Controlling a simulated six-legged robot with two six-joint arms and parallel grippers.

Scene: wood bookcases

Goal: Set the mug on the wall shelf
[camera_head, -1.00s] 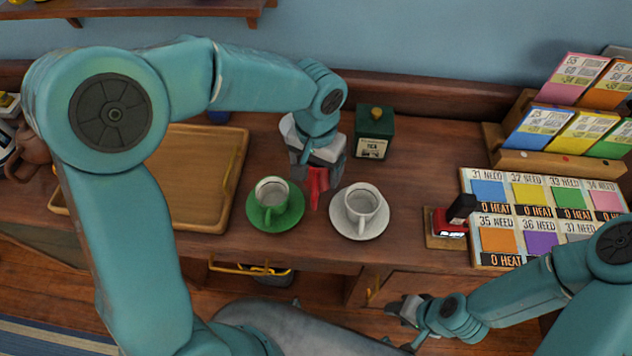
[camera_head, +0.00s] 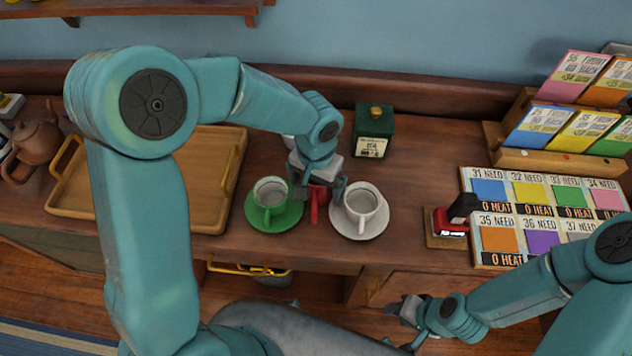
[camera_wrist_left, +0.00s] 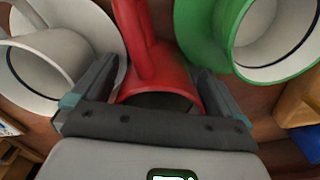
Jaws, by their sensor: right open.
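A red mug (camera_head: 318,203) stands on the wooden counter between a green cup and a white cup, mostly hidden by my left gripper in the head view. In the left wrist view the red mug (camera_wrist_left: 158,75) lies between the two fingers, its handle pointing away from the palm. My left gripper (camera_head: 318,193) is open, one finger on each side of the mug, with small gaps showing. The wall shelf (camera_head: 165,9) is at the top left, only partly in view. My right gripper (camera_head: 402,322) is open and empty, low in front of the counter.
A green cup (camera_head: 270,192) and a white cup (camera_head: 361,202) on saucers stand close on either side. A tea tin (camera_head: 374,132) stands behind, a wooden tray (camera_head: 208,165) and brown teapot (camera_head: 36,150) left. A card board (camera_head: 545,205) and red stamp (camera_head: 450,222) are right.

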